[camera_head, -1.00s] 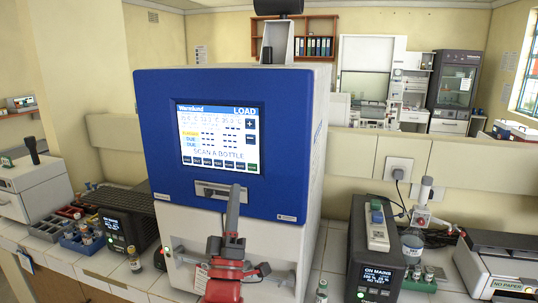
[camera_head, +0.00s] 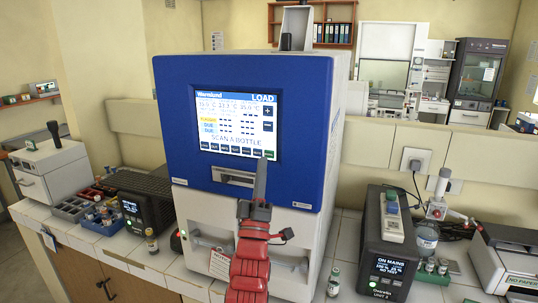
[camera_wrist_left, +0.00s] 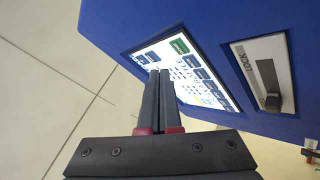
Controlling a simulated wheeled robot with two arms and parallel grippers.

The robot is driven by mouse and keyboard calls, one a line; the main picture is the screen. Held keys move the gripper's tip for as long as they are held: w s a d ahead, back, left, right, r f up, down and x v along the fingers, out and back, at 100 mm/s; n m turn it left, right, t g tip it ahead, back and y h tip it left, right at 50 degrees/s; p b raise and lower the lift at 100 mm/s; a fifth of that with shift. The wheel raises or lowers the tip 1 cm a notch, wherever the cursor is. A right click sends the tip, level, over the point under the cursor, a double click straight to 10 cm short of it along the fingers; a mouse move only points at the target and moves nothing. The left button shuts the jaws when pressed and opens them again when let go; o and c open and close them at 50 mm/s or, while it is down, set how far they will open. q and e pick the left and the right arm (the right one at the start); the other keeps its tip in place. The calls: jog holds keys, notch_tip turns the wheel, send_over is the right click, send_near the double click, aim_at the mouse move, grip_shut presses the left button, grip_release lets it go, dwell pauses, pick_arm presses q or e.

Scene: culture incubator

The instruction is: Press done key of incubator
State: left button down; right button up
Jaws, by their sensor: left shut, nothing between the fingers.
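The blue-fronted incubator (camera_head: 175,120) stands on the bench, with a lit touchscreen (camera_head: 235,108) reading LOAD and SCAN A BOTTLE. A row of keys runs along the screen's bottom; its rightmost key is green (camera_head: 270,154), and its label is too small to read. The green key also shows in the left wrist view (camera_wrist_left: 179,46). My left gripper (camera_head: 262,162) is shut and empty, its tips near the screen's lower right corner, just below the green key in the head view. In the left wrist view the closed fingers (camera_wrist_left: 160,73) overlap the screen; contact cannot be told. My right gripper is not in view.
Another bottle (camera_head: 151,241) and bottle racks (camera_head: 100,219) are at left.

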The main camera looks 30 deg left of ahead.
aim_at(269, 154)
pick_arm(q)
jog(key=shift+w+a+b, duration=0.15)
jog(key=shift+w+b, duration=0.1)
jog(key=shift+w, duration=0.35)
jog(key=shift+w+a+b, duration=0.15)
jog(key=shift+w+b, duration=0.05)
jog(key=shift+w, duration=0.35)
dwell(1.2)
jog(key=shift+w+a+b, duration=0.1)
jog(key=shift+w+b, duration=0.3)
jog(key=shift+b, duration=0.1)
